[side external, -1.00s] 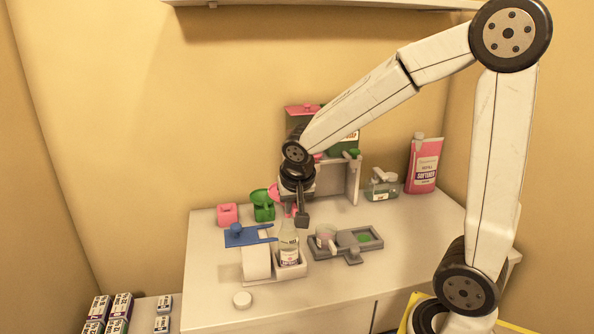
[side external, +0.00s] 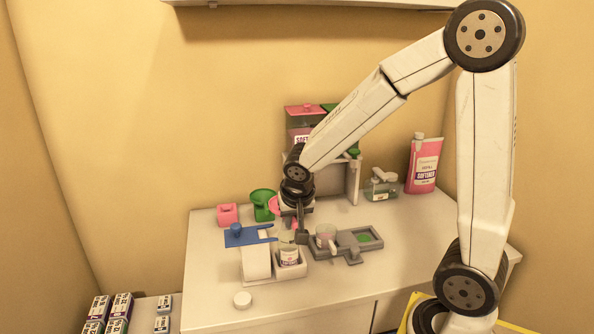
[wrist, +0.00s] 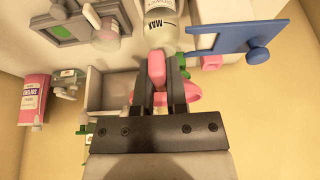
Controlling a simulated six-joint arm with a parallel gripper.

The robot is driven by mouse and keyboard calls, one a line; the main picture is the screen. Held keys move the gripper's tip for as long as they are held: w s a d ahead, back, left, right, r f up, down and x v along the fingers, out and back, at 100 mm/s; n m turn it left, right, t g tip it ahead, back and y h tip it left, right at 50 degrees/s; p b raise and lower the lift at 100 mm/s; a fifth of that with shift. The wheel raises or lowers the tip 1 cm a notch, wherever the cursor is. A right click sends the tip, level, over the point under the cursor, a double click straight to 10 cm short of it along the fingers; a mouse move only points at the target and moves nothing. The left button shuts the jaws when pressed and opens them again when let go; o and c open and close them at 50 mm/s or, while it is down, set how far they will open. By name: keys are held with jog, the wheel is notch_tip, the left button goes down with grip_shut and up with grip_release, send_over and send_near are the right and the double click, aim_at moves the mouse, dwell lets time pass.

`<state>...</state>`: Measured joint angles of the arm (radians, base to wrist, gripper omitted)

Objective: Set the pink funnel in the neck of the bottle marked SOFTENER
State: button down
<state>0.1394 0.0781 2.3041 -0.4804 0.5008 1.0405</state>
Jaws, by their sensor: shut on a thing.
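The pink funnel (wrist: 194,94) is in my gripper (wrist: 156,72); a pink part of it sits between the two fingers, and its round rim shows behind them. In the side view the gripper (side external: 294,234) hangs just above and behind a clear bottle (side external: 289,257), and the funnel (side external: 274,203) shows as pink at its left. The bottle, also in the wrist view (wrist: 158,22), carries a MAX mark; its label is too small to read surely. It stands upright in a pale holder (side external: 290,272). The fingers hide part of its neck, so I cannot tell whether the funnel touches it.
A blue flap with a knob (side external: 248,236) stands left of the bottle. A grey tray with a cup (side external: 348,246) is right of it. A green funnel-like thing (side external: 262,206) and a pink block (side external: 228,214) stand behind.

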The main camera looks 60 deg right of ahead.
dwell(0.3)
jog(key=c, duration=0.6)
grip_release()
jog(key=shift+v, duration=3.9)
jog(key=shift+s+a+f+n, duration=0.1)
jog(key=shift+a+f+n, duration=0.2)
jog(key=shift+f, duration=0.25)
jog(key=s+a+f+n+y, duration=0.1)
jog(key=a+f+n, duration=0.1)
jog(key=f, duration=0.1)
jog(key=s+a+f+n+y, duration=0.1)
jog(key=s+a+f+n, duration=0.1)
jog(key=f+n, duration=0.1)
jog(key=s+a+f+n+y, duration=0.1)
jog(key=s+a+f+n, duration=0.1)
jog(key=f+n, duration=0.1)
jog(key=shift+a+f+g, duration=0.1)
jog(key=shift+f+g, duration=0.2)
jog(key=shift+f, duration=0.6)
